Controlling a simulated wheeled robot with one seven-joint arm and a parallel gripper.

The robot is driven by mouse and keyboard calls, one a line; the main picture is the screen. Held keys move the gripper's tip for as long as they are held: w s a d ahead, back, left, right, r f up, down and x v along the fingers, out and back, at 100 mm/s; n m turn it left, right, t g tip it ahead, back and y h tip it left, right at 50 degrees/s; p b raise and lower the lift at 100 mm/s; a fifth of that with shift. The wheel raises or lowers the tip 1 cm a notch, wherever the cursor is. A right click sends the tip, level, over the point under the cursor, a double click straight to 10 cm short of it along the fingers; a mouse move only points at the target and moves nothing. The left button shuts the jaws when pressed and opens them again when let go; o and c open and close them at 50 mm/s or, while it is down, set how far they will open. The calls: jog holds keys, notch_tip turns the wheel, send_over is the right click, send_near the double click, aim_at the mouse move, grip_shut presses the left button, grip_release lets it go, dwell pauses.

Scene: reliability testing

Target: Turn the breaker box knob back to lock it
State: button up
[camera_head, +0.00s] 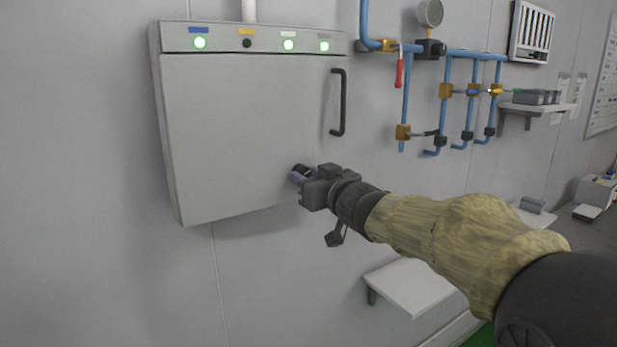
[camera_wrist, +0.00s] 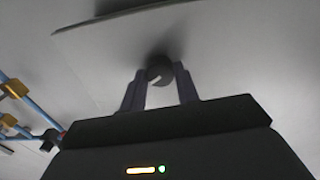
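The breaker box (camera_head: 245,125) is a grey wall cabinet with a closed door. Its round dark knob (camera_wrist: 160,71) shows in the wrist view, with a light mark on its face; in the head view my gripper hides it. My gripper (camera_head: 301,174) is at the lower right corner of the door. In the wrist view its two fingers (camera_wrist: 160,68) stand apart on either side of the knob, with small gaps visible. Whether the fingertips reach past the knob's face is hard to tell.
A black handle (camera_head: 341,103) is on the door above my gripper. Blue pipes with valves (camera_head: 446,90) run on the wall to the right. A white shelf (camera_head: 410,285) sits below my arm. The wall left of the box is clear.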

jog(key=c, duration=0.4)
jog(key=shift+n, duration=0.4)
jog(key=n+b, duration=0.2)
jog(key=n, duration=0.3)
jog(key=shift+f+b, duration=0.1)
jog(key=shift+b, duration=0.3)
jog(key=n+b, duration=0.2)
jog(key=n, duration=0.4)
jog(key=o, duration=1)
jog(key=shift+c, duration=0.2)
